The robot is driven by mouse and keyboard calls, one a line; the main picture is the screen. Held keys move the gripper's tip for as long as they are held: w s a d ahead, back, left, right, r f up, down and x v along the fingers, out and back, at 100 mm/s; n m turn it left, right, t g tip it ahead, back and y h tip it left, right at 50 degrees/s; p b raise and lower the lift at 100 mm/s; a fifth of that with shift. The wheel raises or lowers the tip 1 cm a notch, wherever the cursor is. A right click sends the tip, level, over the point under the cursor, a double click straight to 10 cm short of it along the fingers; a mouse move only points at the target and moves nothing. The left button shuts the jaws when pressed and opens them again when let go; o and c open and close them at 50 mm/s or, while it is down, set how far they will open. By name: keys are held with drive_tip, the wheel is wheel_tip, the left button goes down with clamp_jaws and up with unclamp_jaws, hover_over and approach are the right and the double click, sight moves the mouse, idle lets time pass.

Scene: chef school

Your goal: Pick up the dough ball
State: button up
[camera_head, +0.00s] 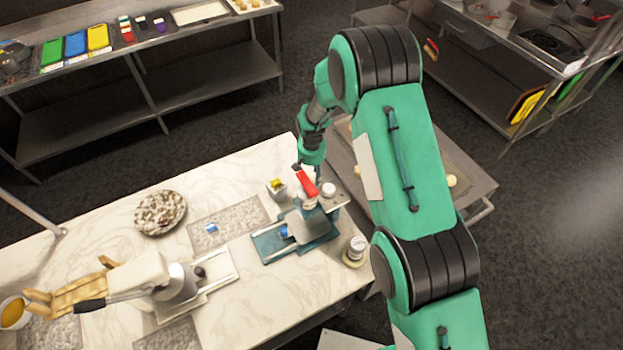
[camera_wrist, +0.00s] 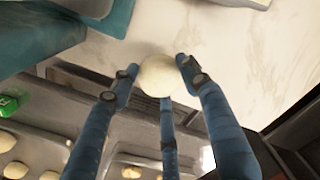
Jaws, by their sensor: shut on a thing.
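In the wrist view, a pale, round dough ball (camera_wrist: 158,75) sits between the blue fingertips of my gripper (camera_wrist: 160,76). The fingers are closed around it and touch its sides. The ball appears near the edge of the white marble counter (camera_wrist: 165,30); I cannot tell whether it still touches a surface. In the head view, my green arm reaches to the counter's far right corner, where the fingers and the held ball are hard to make out.
A teal machine (camera_head: 267,247) stands beside my arm's end, with a jar (camera_head: 355,250) nearby. Trays with several more dough balls (camera_wrist: 14,168) lie below the counter edge in the wrist view.

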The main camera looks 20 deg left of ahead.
sight(311, 176)
drive_tip(key=shift+r+b, duration=0.55)
drive_tip(key=shift+r, duration=3.55)
